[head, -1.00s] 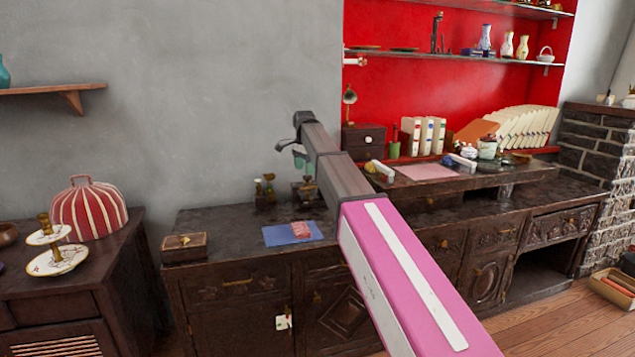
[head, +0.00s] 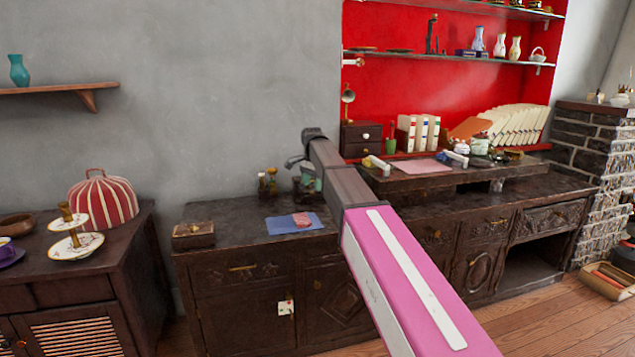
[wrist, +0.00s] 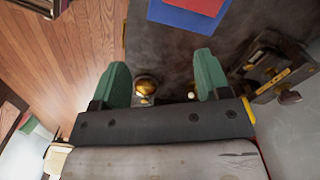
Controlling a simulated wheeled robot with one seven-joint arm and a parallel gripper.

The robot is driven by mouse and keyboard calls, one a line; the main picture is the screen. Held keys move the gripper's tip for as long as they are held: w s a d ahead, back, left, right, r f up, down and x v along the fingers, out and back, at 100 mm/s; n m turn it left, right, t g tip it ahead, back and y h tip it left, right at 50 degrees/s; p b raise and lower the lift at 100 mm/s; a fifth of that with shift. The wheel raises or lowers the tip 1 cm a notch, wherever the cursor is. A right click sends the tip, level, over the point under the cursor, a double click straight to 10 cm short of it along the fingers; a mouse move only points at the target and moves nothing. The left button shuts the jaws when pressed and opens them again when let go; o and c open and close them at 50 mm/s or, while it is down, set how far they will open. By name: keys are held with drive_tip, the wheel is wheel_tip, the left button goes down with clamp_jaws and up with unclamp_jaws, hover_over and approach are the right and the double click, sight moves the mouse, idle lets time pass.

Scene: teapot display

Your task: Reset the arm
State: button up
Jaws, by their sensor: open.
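My gripper (wrist: 163,80) is open, with its two green fingers apart and nothing held between them in the wrist view. In the head view my arm reaches out over the dark cabinet (head: 245,225), and my gripper is mostly hidden behind it near the wall. A small brass object (wrist: 146,88) shows between the fingers in the wrist view, beyond them and apart as far as I can see.
A blue mat (head: 285,225) with a red item (head: 301,219) lies on the cabinet, beside a wooden box (head: 193,235). A striped teapot-shaped cover (head: 103,202) and tiered plates (head: 76,245) stand left. A raised desk (head: 455,178) stands right. Open floor lies in front.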

drive_tip(key=s+d+f+n, duration=0.2)
drive_tip(key=s+d+f, duration=0.45)
drive_tip(key=f, duration=0.35)
drive_tip(key=s+d+f+n, duration=0.2)
drive_tip(key=s+d+f, duration=0.3)
drive_tip(key=s+f, duration=0.3)
drive_tip(key=s+d+f+n, duration=0.3)
drive_tip(key=s+d+f, duration=0.1)
drive_tip(key=s+f, duration=0.3)
drive_tip(key=s+d+f+n, duration=0.2)
drive_tip(key=s+d+f, duration=0.3)
drive_tip(key=s, duration=0.6)
wheel_tip(320, 180, down, 3)
drive_tip(key=shift+d+r+n, duration=0.15)
drive_tip(key=shift+r+n, duration=0.05)
drive_tip(key=shift+n, duration=0.2)
idle(3.2)
